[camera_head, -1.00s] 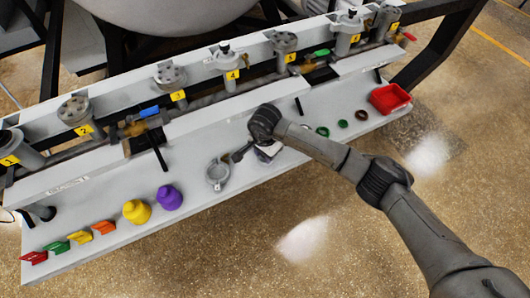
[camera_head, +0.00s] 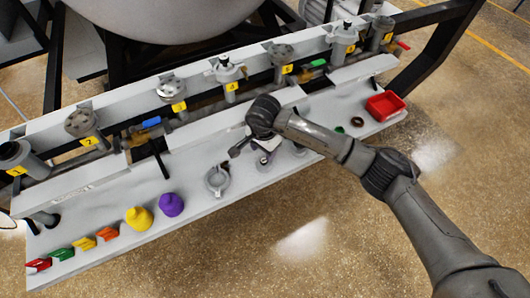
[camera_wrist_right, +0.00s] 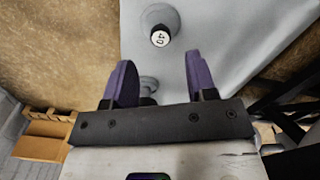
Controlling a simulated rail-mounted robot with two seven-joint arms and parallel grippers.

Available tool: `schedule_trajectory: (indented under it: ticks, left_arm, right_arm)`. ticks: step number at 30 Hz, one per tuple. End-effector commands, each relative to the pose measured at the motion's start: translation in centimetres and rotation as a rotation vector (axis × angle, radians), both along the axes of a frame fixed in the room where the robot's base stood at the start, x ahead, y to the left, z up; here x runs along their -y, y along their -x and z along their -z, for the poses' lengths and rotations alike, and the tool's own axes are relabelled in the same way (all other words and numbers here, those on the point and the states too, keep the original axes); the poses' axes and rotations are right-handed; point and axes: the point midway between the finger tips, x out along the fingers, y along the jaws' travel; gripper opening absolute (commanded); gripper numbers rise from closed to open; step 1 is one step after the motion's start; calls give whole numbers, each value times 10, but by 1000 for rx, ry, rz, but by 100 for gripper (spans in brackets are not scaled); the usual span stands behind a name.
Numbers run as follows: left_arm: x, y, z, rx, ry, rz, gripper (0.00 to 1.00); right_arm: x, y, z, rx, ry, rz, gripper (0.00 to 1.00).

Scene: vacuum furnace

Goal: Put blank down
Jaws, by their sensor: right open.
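My right gripper (camera_head: 251,155) is open above the light grey shelf (camera_head: 195,205), fingers pointing down. In the right wrist view its two purple fingers (camera_wrist_right: 160,75) stand apart. A grey round piece (camera_wrist_right: 150,84), possibly the blank, shows between and beyond them, partly hidden by the gripper body; it appears apart from both fingers. Another grey round piece with a white "40" label (camera_wrist_right: 160,37) stands on the shelf ahead of the fingertips. In the head view a grey ring-shaped clamp (camera_head: 217,180) lies left of the gripper. My left gripper is not in view.
Numbered grey ports line the manifold (camera_head: 232,88) behind the shelf. A purple cap (camera_head: 171,205), yellow cap (camera_head: 139,218) and coloured clips (camera_head: 84,243) sit at left. A red tray (camera_head: 385,106), dark ring (camera_head: 357,121) and green ring (camera_head: 340,130) sit at right. My right arm crosses above the shelf.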

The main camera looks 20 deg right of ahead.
Motion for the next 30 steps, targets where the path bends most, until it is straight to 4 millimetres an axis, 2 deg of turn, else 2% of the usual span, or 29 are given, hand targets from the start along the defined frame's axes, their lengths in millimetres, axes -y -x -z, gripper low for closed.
schedule_trajectory:
  ticks: [4, 12, 14, 17, 20, 21, 23, 24, 27, 30]
  left_arm:
    - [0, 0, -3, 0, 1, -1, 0]
    - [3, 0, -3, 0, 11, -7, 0]
    - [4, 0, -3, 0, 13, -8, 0]
    - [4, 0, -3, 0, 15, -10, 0]
    - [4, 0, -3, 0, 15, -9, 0]
    - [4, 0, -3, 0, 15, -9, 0]
    - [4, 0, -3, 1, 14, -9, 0]
    - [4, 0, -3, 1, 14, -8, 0]
    - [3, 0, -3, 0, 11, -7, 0]
    - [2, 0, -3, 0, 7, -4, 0]
  right_arm:
    - [0, 0, -9, -1, 0, 0, 52]
    - [-2, 1, -8, -2, -9, 1, 52]
    - [-9, 4, -6, -1, -39, 1, 52]
    - [-35, 14, 3, -3, -166, 13, 52]
    - [-84, 35, 9, -20, -420, 60, 52]
    - [-109, 46, 7, -39, -559, 99, 52]
    - [-144, 64, -3, -82, -784, 183, 52]
    - [-163, 74, -14, -117, -934, 252, 52]
    - [-192, 92, -49, -235, -1287, 462, 52]
    - [-196, 99, -86, -386, -1610, 721, 52]
